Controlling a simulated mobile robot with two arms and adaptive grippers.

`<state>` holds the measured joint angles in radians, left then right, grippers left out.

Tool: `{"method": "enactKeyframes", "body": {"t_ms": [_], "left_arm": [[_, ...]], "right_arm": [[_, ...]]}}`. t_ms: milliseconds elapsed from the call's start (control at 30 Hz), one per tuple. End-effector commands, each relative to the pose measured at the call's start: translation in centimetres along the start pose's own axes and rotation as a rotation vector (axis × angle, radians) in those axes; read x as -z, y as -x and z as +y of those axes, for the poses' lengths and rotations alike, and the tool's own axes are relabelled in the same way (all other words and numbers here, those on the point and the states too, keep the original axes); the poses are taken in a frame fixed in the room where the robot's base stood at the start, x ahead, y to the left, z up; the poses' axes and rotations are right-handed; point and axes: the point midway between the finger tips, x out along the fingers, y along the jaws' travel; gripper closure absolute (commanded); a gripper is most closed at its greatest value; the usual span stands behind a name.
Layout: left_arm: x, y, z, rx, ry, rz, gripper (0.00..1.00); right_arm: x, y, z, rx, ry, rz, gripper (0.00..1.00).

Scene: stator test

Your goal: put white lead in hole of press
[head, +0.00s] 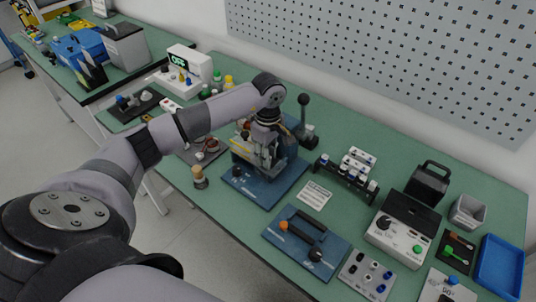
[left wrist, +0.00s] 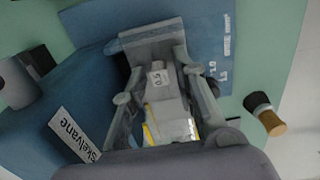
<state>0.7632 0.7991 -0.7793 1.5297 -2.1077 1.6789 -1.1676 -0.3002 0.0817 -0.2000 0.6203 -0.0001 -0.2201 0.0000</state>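The press is a blue-based device (head: 262,182) in the middle of the bench, with a lever ending in a black knob (head: 303,99). In the left wrist view its blue body carries a "Skelvane" label (left wrist: 74,135). My left gripper (head: 262,150) points down at the press and overlaps its upper part. In the left wrist view its grey fingers (left wrist: 165,85) reach over the press, around a grey part marked 0.5. I cannot pick out the white lead or the hole; the gripper hides that area. My right gripper is not in view.
A wooden-handled brush-like tool (head: 199,177) stands left of the press. A rack of small bottles (head: 346,178) stands to its right. A blue board with an orange-ended handle (head: 307,242) lies in front. A grey control box (head: 402,228) and blue tray (head: 498,265) fill the right.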

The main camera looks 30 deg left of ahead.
Motion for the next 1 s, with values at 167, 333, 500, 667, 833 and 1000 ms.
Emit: {"method": "enactKeyframes", "body": {"t_ms": [167,333,500,667,833,1000], "left_arm": [[0.0,0.0,0.0,0.000,0.000,0.000,0.62],[0.0,0.0,0.0,0.000,0.000,0.000,0.62],[0.0,0.6,0.1,-0.002,0.000,0.000,0.62],[0.1,3.2,0.1,-0.005,0.000,0.002,0.62],[0.0,7.0,0.1,-0.006,0.000,0.001,0.62],[0.1,10.0,0.1,-0.004,0.000,0.001,0.62]], "right_arm": [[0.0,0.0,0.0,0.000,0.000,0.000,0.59],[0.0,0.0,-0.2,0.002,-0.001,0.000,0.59],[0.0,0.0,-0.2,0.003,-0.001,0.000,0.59],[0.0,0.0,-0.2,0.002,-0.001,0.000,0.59],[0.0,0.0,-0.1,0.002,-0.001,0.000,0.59],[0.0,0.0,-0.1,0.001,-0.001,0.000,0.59]]}}
